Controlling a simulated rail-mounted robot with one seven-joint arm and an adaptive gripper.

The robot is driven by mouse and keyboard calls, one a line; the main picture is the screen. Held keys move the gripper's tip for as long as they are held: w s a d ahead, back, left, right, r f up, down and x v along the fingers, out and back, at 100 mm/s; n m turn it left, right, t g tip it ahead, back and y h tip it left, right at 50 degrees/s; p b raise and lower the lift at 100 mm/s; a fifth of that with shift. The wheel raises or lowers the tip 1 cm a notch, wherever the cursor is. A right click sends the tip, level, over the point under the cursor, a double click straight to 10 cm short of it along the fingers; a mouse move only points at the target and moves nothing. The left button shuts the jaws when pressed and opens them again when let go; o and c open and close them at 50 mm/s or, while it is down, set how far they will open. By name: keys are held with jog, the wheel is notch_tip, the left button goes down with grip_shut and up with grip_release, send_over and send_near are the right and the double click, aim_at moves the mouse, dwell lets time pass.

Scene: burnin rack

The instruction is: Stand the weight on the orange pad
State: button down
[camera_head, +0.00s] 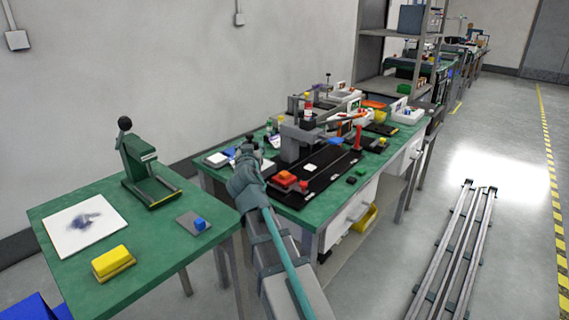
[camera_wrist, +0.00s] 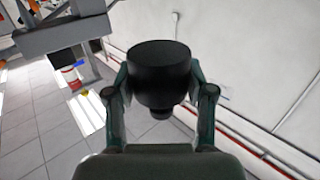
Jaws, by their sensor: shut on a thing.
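The weight (camera_wrist: 158,70) is a dark, near-black cylinder with a small knob on the side toward my palm. My gripper (camera_wrist: 160,84) is shut on it, one finger on each side. In the head view my gripper (camera_head: 250,147) is above the left end of the far green table, small and partly hidden by my arm. The weight cannot be made out clearly there. A flat orange patch (camera_head: 373,104), possibly the orange pad, lies farther back on that table, right of my gripper. Its outline is partly hidden by items around it.
A red-orange block (camera_head: 285,178) and a white square sit on a black board (camera_head: 318,182) before a grey stand. A red post (camera_head: 357,137) stands to the right. The near table (camera_head: 150,262) holds a green press (camera_head: 148,175) and a yellow block (camera_head: 113,262).

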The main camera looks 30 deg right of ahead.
aim_at(284, 173)
jog(key=s+d+m+g+h+b, duration=0.3)
jog(key=d+m+g+h+b, duration=0.25)
jog(key=d+b, duration=0.4)
jog(key=shift+n+t+h, duration=0.25)
jog(key=shift+t+h, duration=0.2)
jog(key=shift+s+d+f+b, duration=0.15)
jog(key=shift+f+b, duration=0.4)
jog(key=shift+f, duration=0.9)
jog(key=shift+s+d+f+b, duration=0.15)
jog(key=shift+f+b, duration=0.4)
jog(key=shift+f, duration=0.85)
jog(key=shift+w+f+b, duration=0.1)
jog(key=shift+f+b, duration=0.35)
jog(key=shift+f, duration=0.05)
